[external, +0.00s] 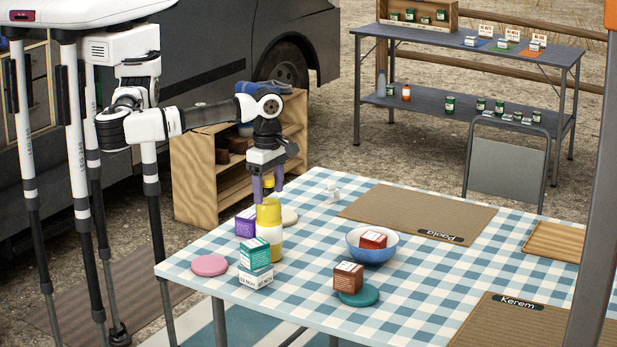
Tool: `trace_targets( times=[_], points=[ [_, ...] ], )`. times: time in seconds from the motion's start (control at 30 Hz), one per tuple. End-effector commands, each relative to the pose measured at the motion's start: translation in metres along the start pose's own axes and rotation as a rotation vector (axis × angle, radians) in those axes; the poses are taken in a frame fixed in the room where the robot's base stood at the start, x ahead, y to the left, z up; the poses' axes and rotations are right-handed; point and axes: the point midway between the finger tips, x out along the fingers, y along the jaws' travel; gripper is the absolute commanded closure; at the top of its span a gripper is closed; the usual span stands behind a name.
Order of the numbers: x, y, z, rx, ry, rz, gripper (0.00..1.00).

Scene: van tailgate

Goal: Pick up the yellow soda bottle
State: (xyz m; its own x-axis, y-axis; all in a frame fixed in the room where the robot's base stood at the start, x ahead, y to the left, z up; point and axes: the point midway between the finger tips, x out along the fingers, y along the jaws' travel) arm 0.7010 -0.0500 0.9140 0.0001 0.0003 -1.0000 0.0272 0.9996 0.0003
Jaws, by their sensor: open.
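The yellow soda bottle (268,214) stands upright near the left corner of the checked table, with a white band round its middle. My gripper (267,188) is directly above it, pointing down, with purple fingers. The fingers are open and appear to be at the height of the bottle's dark cap, one on each side. From this one view I cannot tell whether they touch it.
A purple box (245,223) stands close left of the bottle, and a cream disc (289,216) lies behind it. Stacked teal and white boxes (255,262) stand in front. A blue bowl (372,254) holds a red box. A pink disc (209,265) lies left.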

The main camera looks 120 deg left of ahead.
Motion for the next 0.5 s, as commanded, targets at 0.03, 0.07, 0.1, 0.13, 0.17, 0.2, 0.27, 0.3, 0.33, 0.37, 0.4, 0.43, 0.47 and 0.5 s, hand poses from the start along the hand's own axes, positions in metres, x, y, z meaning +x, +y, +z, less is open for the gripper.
trace_targets(
  times=[0.03,0.07,0.1,0.13,0.17,0.2,0.27,0.3,0.33,0.37,0.4,0.43,0.47,0.5],
  points=[
    [0.0000,-0.0001,0.0000,0.000,0.000,0.000,0.34],
    [0.0000,-0.0001,0.0001,0.000,0.000,0.000,0.34],
    [-0.0001,-0.0001,0.0001,0.000,0.000,0.000,0.38],
    [-0.0001,-0.0001,0.0001,0.000,0.000,0.000,0.42],
    [-0.0002,-0.0001,0.0001,0.000,0.000,0.000,0.46],
    [-0.0002,-0.0001,0.0001,0.000,0.000,0.000,0.51],
    [-0.0003,-0.0002,0.0001,0.000,0.000,0.000,0.59],
    [-0.0003,-0.0001,0.0001,0.000,0.000,0.000,0.64],
    [-0.0003,-0.0001,0.0001,0.000,0.000,0.000,0.68],
    [-0.0004,-0.0001,0.0001,0.000,0.000,0.000,0.72],
    [-0.0004,-0.0001,0.0001,0.000,0.000,0.000,0.77],
    [-0.0004,-0.0002,0.0001,0.000,0.000,0.000,0.81],
    [-0.0004,-0.0002,0.0001,0.000,0.000,0.000,0.85],
    [-0.0005,-0.0001,0.0001,0.000,0.000,0.000,0.90]
  ],
)
